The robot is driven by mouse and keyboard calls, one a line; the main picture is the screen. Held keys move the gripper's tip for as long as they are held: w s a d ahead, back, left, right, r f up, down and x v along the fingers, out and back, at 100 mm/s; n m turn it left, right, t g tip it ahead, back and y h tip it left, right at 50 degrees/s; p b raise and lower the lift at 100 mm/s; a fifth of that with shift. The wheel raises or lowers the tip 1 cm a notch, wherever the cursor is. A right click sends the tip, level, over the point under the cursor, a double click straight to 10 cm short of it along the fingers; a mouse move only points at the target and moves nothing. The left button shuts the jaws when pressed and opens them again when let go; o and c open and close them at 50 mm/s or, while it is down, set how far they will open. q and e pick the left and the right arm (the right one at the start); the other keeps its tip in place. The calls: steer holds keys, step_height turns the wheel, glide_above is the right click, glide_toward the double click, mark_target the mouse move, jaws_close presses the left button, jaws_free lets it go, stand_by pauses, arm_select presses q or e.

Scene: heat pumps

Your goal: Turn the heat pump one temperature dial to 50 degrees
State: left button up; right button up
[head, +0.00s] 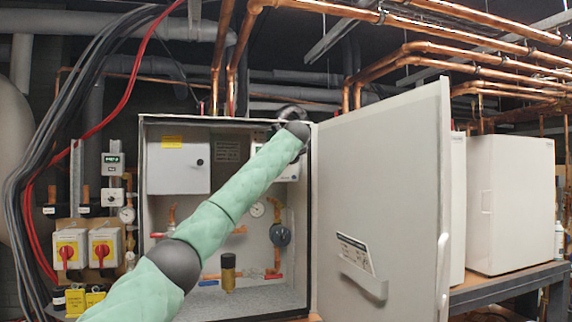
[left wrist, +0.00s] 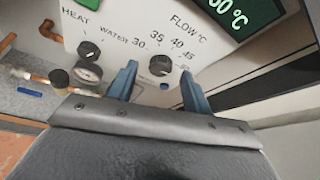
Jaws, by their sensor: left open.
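The temperature dial (left wrist: 160,66) is a small black knob on a white control panel (left wrist: 118,20), under the words FLOW °C. Marks 30, 35, 40 and 45 show around it; the marks beyond are partly covered by the right-hand finger. I cannot read its pointer clearly. My left gripper (left wrist: 158,70) is open, with one blue finger on each side of the dial; I cannot tell whether they touch it. A green display (left wrist: 235,14) above is cut off. In the head view my arm hides most of the panel (head: 291,173). My right gripper is not in view.
A second black knob (left wrist: 89,51) sits beside HEAT and WATER labels. The panel is inside an open grey cabinet (head: 228,120) with pipes and gauges. Its door (head: 385,170) stands open to the right. Red-handled switches (head: 67,252) are at the left.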

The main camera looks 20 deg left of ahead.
arm_select(q)
steer(key=b+v, duration=0.4)
steer(key=v, duration=0.2)
steer(key=shift+s+d, duration=0.3)
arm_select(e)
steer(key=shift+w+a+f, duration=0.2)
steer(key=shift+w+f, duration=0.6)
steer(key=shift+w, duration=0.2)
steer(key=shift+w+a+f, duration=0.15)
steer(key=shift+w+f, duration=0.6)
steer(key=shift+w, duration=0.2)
